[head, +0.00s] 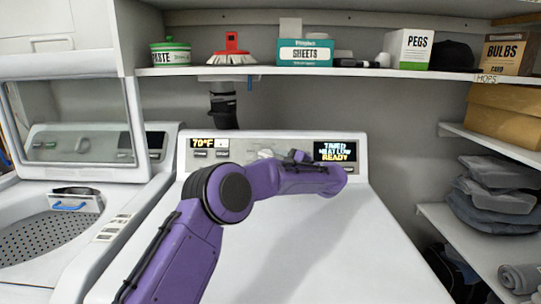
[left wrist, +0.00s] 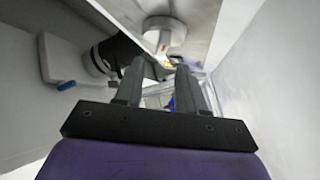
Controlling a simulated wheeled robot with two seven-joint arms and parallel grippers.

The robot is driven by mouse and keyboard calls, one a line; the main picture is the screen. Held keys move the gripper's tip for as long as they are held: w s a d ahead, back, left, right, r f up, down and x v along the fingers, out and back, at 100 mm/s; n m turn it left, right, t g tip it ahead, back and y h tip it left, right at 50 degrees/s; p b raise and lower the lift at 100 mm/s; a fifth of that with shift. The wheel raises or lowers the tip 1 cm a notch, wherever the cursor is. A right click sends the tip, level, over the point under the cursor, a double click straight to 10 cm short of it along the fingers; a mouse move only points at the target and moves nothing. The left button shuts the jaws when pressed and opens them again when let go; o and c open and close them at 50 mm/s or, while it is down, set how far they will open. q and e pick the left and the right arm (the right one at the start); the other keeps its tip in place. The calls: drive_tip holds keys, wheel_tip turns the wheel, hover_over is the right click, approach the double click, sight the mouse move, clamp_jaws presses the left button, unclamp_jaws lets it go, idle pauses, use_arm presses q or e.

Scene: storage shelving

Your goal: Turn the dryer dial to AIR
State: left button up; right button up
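The dryer (head: 310,255) stands in the middle of the head view. Its upright panel (head: 240,140) has a lit display at the right (head: 335,151) that reads TIMED, HEAT LOW, READY. A pale grey shape that may be the dial (head: 265,153) shows at the panel's middle, partly hidden by my purple left arm. My left arm bends across the dryer top, its far end in front of the panel's right part. In the left wrist view my left gripper (left wrist: 161,72) has its two fingers apart with nothing visibly held. My right gripper is in neither view.
A second display (head: 208,143) reads 70°F. A shelf (head: 300,71) above holds a WASTE tub (head: 170,53), a red brush (head: 232,50), a SHEETS box (head: 305,52) and a PEGS box (head: 407,50). A washer (head: 60,190) stands left. Side shelves hold folded cloth (head: 495,195).

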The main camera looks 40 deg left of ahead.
sight(265, 155)
use_arm(q)
drive_tip(key=a, duration=0.1)
drive_tip(key=w+a, duration=0.1)
drive_tip(key=shift+w+a+f, duration=0.15)
drive_tip(key=shift+a+f, duration=0.15)
drive_tip(key=shift+f, duration=0.1)
drive_tip(key=shift+a+r, duration=0.1)
drive_tip(key=shift+a, duration=0.1)
drive_tip(key=shift+s+r, duration=0.15)
drive_tip(key=shift+s, duration=0.1)
drive_tip(key=shift+w, duration=0.15)
clamp_jaws()
